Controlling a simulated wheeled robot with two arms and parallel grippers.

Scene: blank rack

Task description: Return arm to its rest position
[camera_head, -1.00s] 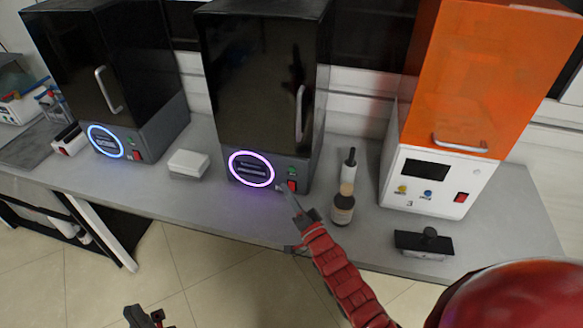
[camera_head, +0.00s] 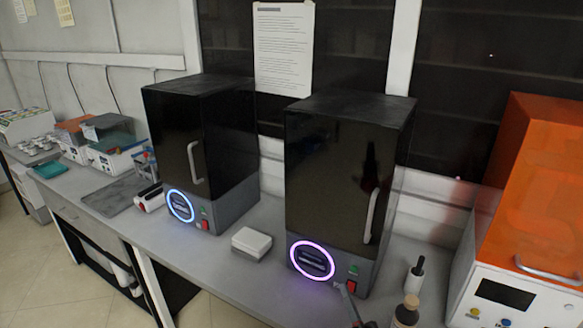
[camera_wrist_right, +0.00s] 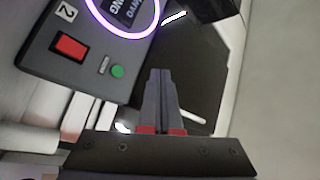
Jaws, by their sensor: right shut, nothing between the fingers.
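My right gripper (camera_head: 341,288) shows at the bottom of the head view, in front of the lower right of the middle black machine (camera_head: 335,190) with the purple ring. In the right wrist view, the same gripper (camera_wrist_right: 159,72) is shut, its fingers together with nothing between them. The purple-ringed panel, with its red switch (camera_wrist_right: 69,46) and green button (camera_wrist_right: 118,71), lies to the upper left of the fingers there. I cannot tell how far the fingertips are from the machine. My left gripper is not in view.
A brown-labelled bottle (camera_head: 406,312) and a dark-topped dispenser (camera_head: 415,277) stand right of the right gripper. An orange machine (camera_head: 530,170) is at the far right. A white box (camera_head: 251,242) sits between two black machines, the other (camera_head: 200,150) at left.

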